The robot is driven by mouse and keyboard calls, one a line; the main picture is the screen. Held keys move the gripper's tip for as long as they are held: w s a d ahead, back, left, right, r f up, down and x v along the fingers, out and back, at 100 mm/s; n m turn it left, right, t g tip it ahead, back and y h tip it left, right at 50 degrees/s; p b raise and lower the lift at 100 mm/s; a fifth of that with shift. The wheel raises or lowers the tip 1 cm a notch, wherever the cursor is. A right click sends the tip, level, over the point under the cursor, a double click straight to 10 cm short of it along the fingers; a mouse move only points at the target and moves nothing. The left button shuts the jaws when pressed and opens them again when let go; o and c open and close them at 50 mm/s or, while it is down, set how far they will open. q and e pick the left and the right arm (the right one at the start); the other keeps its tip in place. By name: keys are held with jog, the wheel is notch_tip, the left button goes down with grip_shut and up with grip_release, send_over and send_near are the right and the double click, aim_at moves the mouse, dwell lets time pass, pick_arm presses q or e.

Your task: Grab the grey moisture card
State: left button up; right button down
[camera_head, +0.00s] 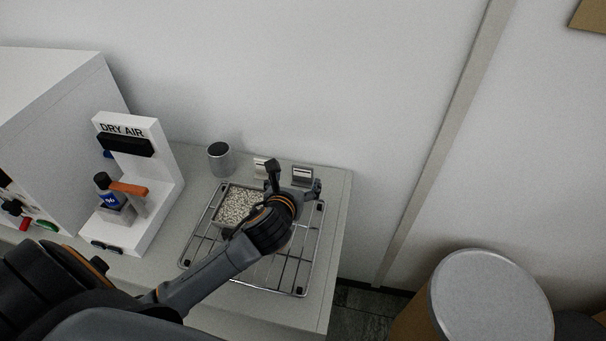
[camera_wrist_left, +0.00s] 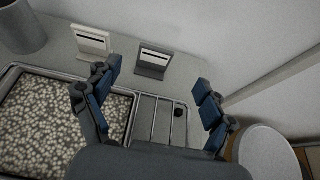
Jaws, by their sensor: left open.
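The grey moisture card (camera_head: 302,175) stands in a small stand at the back of the bench, near the wall. In the left wrist view the grey card (camera_wrist_left: 154,61) shows ahead, between the lines of the two fingers. My left gripper (camera_head: 295,182) is open above the wire rack; in the left wrist view the gap between its fingertips (camera_wrist_left: 158,78) is empty. The gripper appears apart from the card. A similar white card (camera_head: 261,168) stands to the left of the grey one and also shows in the left wrist view (camera_wrist_left: 92,41). My right gripper is not in view.
A tray of pale pellets (camera_head: 238,204) sits on the wire rack (camera_head: 301,269). A grey cup (camera_head: 219,160) stands behind at the left. The dry air stand (camera_head: 160,165) with a bottle is further left. A round drum (camera_head: 490,300) stands right of the bench.

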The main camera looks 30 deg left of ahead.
aim_at(302, 168)
pick_arm(q)
jog(key=x, duration=0.2)
jog(key=shift+w+a+f, duration=0.1)
jog(key=shift+w+f, duration=0.05)
jog(key=shift+w, duration=0.2)
jog(key=shift+w+a+f, duration=0.1)
jog(key=shift+w+f, duration=0.05)
jog(key=shift+w, duration=0.2)
jog(key=shift+w+a+f, duration=0.1)
jog(key=shift+w, duration=0.15)
jog(key=p+x, duration=0.1)
jog(key=x, duration=0.2)
jog(key=shift+w+a+f, duration=0.1)
jog(key=shift+a+f, duration=0.05)
jog(key=shift+w+a+f, duration=0.1)
jog(key=shift+w+f, duration=0.2)
jog(key=shift+w, duration=0.2)
jog(key=c, duration=1)
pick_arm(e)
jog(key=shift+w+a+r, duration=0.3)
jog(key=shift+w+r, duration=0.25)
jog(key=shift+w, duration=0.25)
